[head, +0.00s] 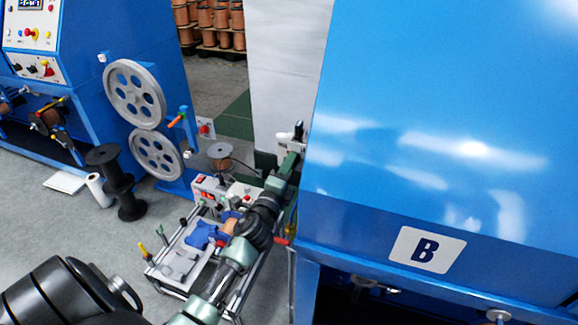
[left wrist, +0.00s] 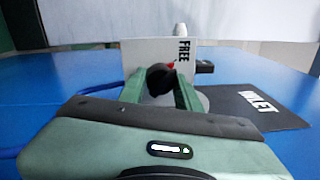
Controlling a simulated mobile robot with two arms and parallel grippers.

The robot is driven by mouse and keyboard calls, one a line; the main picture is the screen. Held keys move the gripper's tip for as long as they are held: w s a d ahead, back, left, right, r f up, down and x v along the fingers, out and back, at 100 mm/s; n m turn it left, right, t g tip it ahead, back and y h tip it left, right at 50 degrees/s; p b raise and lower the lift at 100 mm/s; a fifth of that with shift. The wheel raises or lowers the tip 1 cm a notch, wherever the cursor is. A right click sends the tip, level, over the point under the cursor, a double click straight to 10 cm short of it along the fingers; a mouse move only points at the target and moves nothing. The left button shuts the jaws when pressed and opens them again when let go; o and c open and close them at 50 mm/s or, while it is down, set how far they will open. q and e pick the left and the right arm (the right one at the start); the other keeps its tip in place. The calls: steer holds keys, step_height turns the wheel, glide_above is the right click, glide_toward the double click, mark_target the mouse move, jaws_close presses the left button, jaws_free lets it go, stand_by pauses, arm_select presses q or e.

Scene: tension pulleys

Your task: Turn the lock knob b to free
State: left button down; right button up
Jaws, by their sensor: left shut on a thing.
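Lock knob b (left wrist: 160,79) is a dark round knob with a small red mark at its upper right, in the left wrist view. It sits in front of a pale plate (left wrist: 140,55) that carries the word FREE, and the red mark lies close to that word. My left gripper (left wrist: 160,94) is shut on the knob, with one green finger on each side. In the head view my left gripper (head: 296,140) reaches to the left edge of the blue machine marked B (head: 440,130), and the knob is hidden there. My right gripper is not in view.
A wheeled cart (head: 175,268) with a blue cloth stands under my left arm. Black spools (head: 118,180) and a blue machine with two grey pulleys (head: 135,95) stand at the left. A dark plate marked INLET (left wrist: 255,105) lies right of the knob. Grey floor is open at the lower left.

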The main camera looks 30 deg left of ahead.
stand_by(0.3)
arm_select(q)
steer(key=c, duration=1)
jaws_free()
steer(key=b+v, duration=0.1)
steer(key=v, duration=0.6)
steer(key=shift+s, duration=0.4)
steer(key=shift+d, duration=0.1)
